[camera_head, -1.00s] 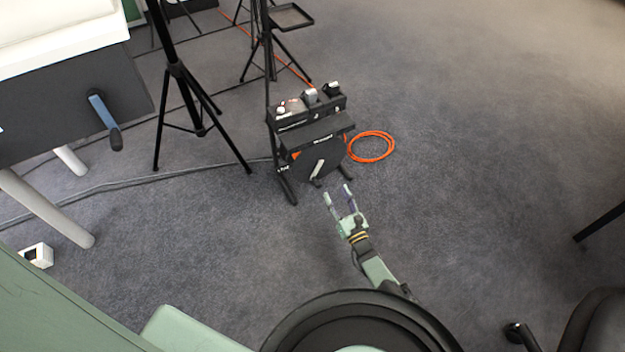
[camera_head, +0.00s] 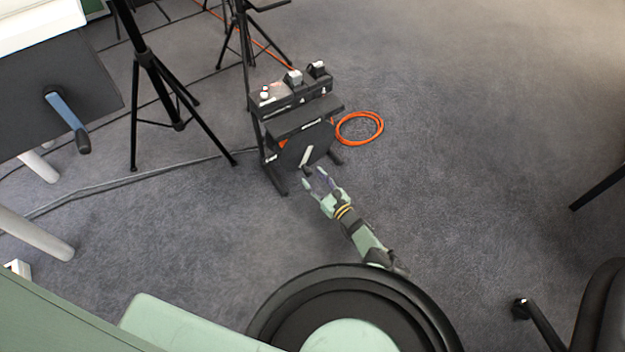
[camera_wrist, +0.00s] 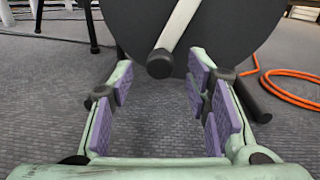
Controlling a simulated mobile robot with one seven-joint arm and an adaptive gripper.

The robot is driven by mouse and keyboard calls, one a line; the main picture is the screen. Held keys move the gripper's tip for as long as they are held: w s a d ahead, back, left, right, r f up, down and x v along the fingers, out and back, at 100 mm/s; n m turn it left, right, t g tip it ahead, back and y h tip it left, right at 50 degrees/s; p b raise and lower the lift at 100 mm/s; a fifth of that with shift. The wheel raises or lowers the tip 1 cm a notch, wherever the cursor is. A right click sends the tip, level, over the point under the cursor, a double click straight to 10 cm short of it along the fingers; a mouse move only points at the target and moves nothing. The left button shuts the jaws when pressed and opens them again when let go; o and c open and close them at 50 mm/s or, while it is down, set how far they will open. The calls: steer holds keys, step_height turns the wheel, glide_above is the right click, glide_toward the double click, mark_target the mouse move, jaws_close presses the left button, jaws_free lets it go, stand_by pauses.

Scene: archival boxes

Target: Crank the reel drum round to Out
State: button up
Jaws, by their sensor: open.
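The reel drum (camera_head: 318,142) is a black disc on a black stand, and it fills the top middle of the wrist view (camera_wrist: 235,30). Its crank is a pale arm (camera_head: 305,157) with a dark round knob (camera_wrist: 160,63) at the lower end. In the wrist view the crank arm slants from the upper right down to the knob. My gripper (camera_head: 314,172) is open and empty, just in front of the drum's lower part. In the wrist view my gripper (camera_wrist: 160,85) has its purple-padded fingers either side of the knob's line, with no contact visible. The Out mark cannot be read.
An orange cable coil (camera_head: 360,127) lies on the floor right of the stand. A black tripod (camera_head: 165,90) stands left of it. A grey table with a blue-armed crank (camera_head: 67,110) is at the left.

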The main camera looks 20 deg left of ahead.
steer(key=shift+x, duration=0.8)
steer(key=shift+c, duration=0.4)
jaws_close()
